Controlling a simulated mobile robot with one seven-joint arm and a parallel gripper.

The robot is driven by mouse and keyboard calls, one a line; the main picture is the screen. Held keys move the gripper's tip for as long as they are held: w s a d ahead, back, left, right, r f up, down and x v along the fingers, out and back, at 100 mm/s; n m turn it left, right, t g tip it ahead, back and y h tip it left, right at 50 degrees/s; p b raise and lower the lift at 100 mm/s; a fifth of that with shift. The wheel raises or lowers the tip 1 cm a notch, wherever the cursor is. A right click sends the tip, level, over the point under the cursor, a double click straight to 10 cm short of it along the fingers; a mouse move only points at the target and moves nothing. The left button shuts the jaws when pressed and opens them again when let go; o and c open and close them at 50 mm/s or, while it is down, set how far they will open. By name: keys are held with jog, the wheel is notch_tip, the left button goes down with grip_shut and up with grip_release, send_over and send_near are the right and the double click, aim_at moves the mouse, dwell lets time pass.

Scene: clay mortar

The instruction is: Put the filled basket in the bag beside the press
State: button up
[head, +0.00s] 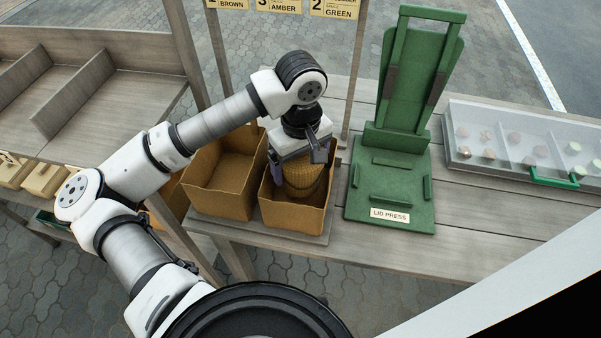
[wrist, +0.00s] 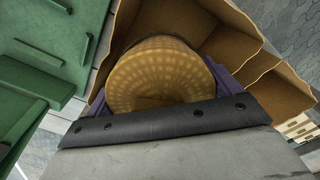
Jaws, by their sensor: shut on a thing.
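A yellow-brown woven basket (head: 304,184) is in my gripper (head: 301,160), which is shut on it from above. The basket is inside the mouth of the right-hand brown paper bag (head: 292,217), the one beside the green lid press (head: 388,213). The bag's front wall hides the basket's lower part, so I cannot tell if it touches the bottom. In the wrist view, the basket (wrist: 158,75) sits between my gripper's purple fingers (wrist: 165,88), with bag walls around it. Its contents cannot be made out.
A second open brown bag (head: 220,190) stands just left. A clear-lidded tray (head: 520,145) with small round items lies right of the press. Wooden shelves (head: 70,85) and an upright post (head: 190,50) are on the left. Signs (head: 280,6) hang at the top.

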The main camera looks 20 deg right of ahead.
notch_tip(320, 180, down, 5)
jog(key=shift+f+p, duration=0.2)
jog(key=shift+p, duration=0.25)
jog(key=shift+w+f+b, duration=0.1)
jog(key=shift+f+b, duration=0.1)
jog(key=shift+b, duration=0.15)
jog(key=o, duration=0.9)
jog(key=shift+r, duration=0.1)
jog(key=shift+r+p, duration=0.25)
jog(key=shift+p, duration=0.2)
notch_tip(320, 180, up, 10)
jog(key=shift+r+b, duration=0.25)
jog(key=shift+b, duration=0.85)
jog(key=shift+r, duration=0.65)
